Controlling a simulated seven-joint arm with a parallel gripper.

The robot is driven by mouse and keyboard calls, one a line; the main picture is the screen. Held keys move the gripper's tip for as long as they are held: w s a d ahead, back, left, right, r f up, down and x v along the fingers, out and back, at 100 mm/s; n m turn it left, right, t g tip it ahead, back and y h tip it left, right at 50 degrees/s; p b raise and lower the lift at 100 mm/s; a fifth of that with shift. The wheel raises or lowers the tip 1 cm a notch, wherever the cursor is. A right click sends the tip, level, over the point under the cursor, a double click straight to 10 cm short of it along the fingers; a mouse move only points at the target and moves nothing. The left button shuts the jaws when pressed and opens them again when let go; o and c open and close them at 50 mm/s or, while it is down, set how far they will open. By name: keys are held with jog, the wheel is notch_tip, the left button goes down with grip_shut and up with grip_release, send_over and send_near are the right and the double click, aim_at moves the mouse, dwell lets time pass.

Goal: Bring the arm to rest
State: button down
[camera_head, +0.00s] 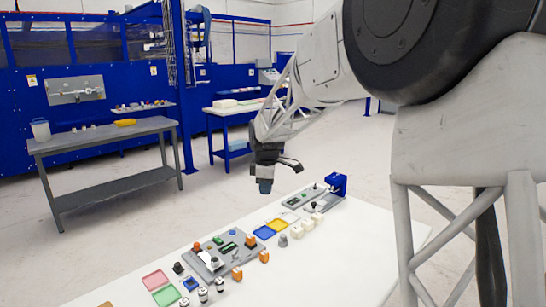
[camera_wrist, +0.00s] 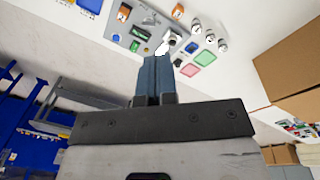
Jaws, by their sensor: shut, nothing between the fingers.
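My gripper (camera_head: 265,186) hangs in the air at the far side of the white table (camera_head: 330,255), fingers pointing down. It is well above the floor and apart from the things on the table. In the wrist view the two blue-grey fingers (camera_wrist: 155,76) are pressed together with nothing between them. My arm comes in from the upper right of the head view.
On the white table are a grey panel (camera_head: 213,270) with orange and green parts, blue (camera_head: 264,232) and yellow trays, pink (camera_head: 155,279) and green trays, and a blue fixture (camera_head: 337,182). A grey workbench (camera_head: 105,135) stands at the back left. The table's right half is clear.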

jog(key=s+d+r+m, duration=0.35)
jog(key=s+d, duration=0.35)
jog(key=s, duration=0.5)
jog(key=s+d+r+m, duration=0.2)
jog(key=s+d+m, duration=0.4)
jog(key=s, duration=0.5)
jog(key=s+d+f+m, duration=0.2)
jog(key=s, duration=0.6)
jog(key=s+d+f+m+t, duration=0.1)
jog(key=s+d+m, duration=0.2)
jog(key=s, duration=0.5)
jog(key=s+d+f+m, duration=0.2)
jog(key=s+d+m, duration=0.1)
jog(key=s, duration=0.6)
jog(key=shift+f, duration=0.3)
